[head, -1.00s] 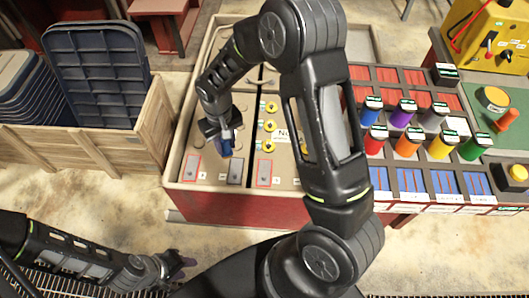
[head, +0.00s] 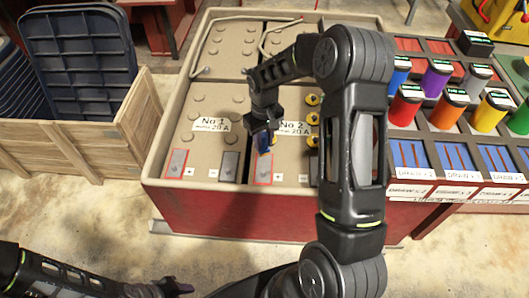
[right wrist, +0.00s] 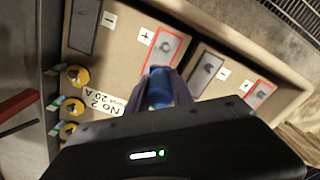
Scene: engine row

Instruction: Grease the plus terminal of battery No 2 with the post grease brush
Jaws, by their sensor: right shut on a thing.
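Battery No 2 (head: 291,152) sits on the right side of the tray front in the head view. Its plus terminal (head: 263,170) is a grey plate in a red outline; it also shows in the right wrist view (right wrist: 167,47). My right gripper (head: 264,138) is shut on a blue thing (right wrist: 158,88), seemingly the post grease brush, just above the plus terminal's back end. Whether its tip touches is hidden by the fingers. My left gripper (head: 178,288) hangs low at the bottom left, away from the batteries; its jaws are too small to tell.
Battery No 1 (head: 203,150) stands to the left, its minus terminal (head: 229,166) near the plus terminal of No 2. Yellow caps (head: 312,118) line No 2. Coloured cans (head: 441,106) stand to the right, a wooden crate (head: 90,122) to the left.

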